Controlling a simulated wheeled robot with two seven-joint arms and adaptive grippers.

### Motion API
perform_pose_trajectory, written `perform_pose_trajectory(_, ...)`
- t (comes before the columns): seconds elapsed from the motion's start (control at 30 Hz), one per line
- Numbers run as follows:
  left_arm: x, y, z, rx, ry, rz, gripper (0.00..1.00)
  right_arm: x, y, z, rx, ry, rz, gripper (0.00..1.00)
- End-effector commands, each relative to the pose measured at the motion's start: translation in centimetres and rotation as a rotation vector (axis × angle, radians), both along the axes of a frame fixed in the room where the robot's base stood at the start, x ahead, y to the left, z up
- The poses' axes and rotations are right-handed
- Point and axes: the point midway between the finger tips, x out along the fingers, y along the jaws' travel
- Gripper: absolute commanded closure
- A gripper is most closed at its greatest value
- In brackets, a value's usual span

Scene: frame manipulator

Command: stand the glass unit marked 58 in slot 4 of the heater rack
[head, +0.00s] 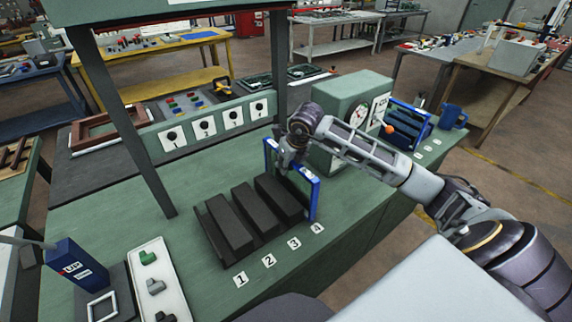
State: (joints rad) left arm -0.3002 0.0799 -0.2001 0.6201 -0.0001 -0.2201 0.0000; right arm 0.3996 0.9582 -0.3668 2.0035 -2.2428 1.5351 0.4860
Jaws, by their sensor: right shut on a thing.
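The black heater rack (229,224) lies on the green bench with number labels 1 to 4 along its front edge. A blue-framed glass unit (314,197) stands about upright at the rack's right side, in line with label 4 (317,228). Its mark cannot be read from here. My right gripper (291,158) is shut on the unit's upper part, with the arm reaching in from the right. The unit's lower edge is partly hidden by the rack's blocks, so I cannot tell whether it rests fully in slot 4. My left gripper is not in view.
A grey-green box with a dial (352,108) stands just right of the gripper. A row of knobs (208,128) and dark posts stand behind the heater rack.

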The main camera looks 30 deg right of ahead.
Motion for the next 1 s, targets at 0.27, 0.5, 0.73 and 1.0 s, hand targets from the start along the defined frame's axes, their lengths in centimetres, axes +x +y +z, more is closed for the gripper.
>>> perform_pose_trajectory(0.27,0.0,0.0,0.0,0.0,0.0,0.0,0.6,0.0,0.0,0.0,0.0,0.0,0.0,0.56)
perform_pose_trajectory(0.5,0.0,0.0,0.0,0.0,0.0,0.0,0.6,-0.1,0.0,-0.3,0.0,0.005,0.0,0.56)
perform_pose_trajectory(0.73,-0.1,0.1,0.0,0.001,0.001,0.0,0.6,-0.2,0.0,0.3,-0.001,0.003,0.0,0.56)
perform_pose_trajectory(1.0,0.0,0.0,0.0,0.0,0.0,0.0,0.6,-1.1,-0.1,2.8,-0.002,-0.001,-0.001,0.56)
